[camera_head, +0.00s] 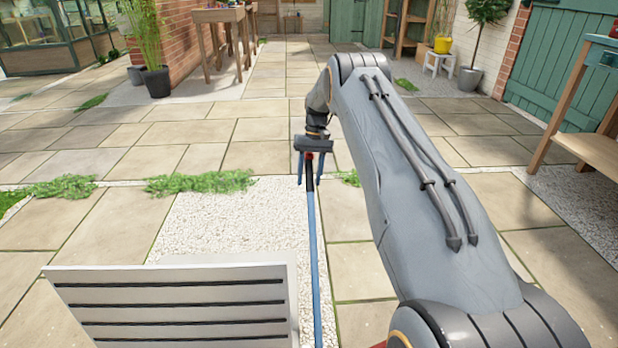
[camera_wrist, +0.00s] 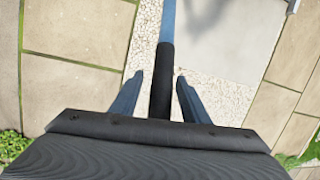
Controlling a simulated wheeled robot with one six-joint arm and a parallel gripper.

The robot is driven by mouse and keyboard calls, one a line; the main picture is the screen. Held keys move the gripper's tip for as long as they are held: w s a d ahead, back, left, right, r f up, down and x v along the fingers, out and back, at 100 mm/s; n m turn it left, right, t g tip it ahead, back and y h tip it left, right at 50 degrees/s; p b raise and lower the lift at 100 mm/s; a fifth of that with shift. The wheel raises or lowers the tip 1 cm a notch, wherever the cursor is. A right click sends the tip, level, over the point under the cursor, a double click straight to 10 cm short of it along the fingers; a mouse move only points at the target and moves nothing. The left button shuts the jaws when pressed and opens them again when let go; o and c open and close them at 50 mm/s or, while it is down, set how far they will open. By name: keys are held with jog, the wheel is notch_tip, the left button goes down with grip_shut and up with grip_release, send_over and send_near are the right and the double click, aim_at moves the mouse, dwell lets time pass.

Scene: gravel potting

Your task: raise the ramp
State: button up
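The ramp is most likely the pale grey panel with dark strips (camera_head: 170,293) at the lower left of the head view; its lower part is cut off by the frame. A blue bar (camera_head: 314,265) runs beside its right edge and ends in a black grip (camera_head: 310,174). The bar (camera_wrist: 168,20) and grip (camera_wrist: 162,80) also show in the wrist view. My gripper (camera_head: 309,172) is at the grip. In the wrist view, my gripper's two blue fingers (camera_wrist: 157,95) stand on either side of the grip, with visible gaps. How the bar joins the panel is hidden.
White gravel (camera_head: 235,220) lies behind the panel, amid stone paving (camera_head: 260,130). A wooden bench (camera_head: 590,150) stands at the right. A potted plant (camera_head: 155,80) and a wooden table (camera_head: 218,16) stand at the back left. The paving between is mostly clear.

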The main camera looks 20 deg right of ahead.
jog(key=p+v, duration=0.1)
jog(key=v, duration=0.7)
dwell(0.5)
